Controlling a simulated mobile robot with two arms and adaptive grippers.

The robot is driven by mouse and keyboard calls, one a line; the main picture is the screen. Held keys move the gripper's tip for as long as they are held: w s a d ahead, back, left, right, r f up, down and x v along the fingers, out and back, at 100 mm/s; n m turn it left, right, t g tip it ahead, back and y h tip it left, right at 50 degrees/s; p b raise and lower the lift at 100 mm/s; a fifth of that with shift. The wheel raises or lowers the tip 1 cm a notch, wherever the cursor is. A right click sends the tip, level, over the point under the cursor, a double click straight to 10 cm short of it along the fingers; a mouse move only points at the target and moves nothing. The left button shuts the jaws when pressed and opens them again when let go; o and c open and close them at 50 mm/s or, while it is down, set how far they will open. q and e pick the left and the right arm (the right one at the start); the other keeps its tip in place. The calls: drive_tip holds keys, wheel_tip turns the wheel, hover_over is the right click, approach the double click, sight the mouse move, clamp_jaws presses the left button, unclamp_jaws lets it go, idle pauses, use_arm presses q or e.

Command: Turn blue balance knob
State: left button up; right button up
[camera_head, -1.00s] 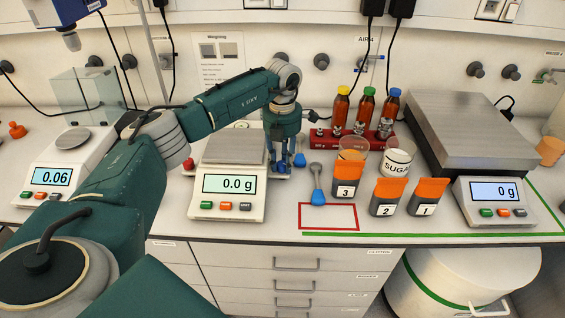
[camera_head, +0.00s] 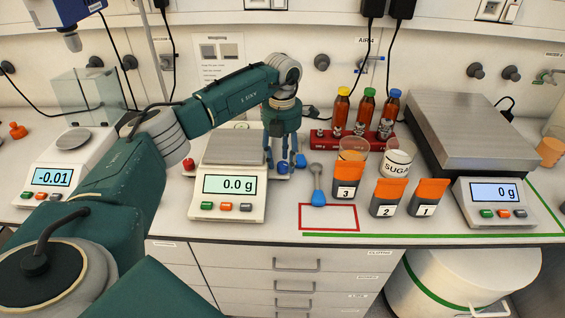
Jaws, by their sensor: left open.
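My left gripper (camera_head: 284,162) points down just right of the middle balance (camera_head: 229,208), which reads 0.0 g. Its fingers are open, with blue parts at their lower ends. The blue balance knob cannot be told apart from these blue parts; it is probably hidden among or behind the fingers. I cannot tell whether the fingers touch it. A red knob (camera_head: 188,164) shows at the balance's left side. My right gripper is not in view.
A blue-handled spoon (camera_head: 318,185) lies right of the gripper. A second balance (camera_head: 52,178) stands left, a large scale (camera_head: 470,130) right.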

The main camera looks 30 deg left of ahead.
sight(283, 164)
use_arm(q)
wheel_tip(283, 164, up, 6)
drive_tip(key=shift+d+r, duration=0.1)
drive_tip(key=shift+r, duration=0.15)
drive_tip(key=shift+f, duration=0.1)
idle(0.5)
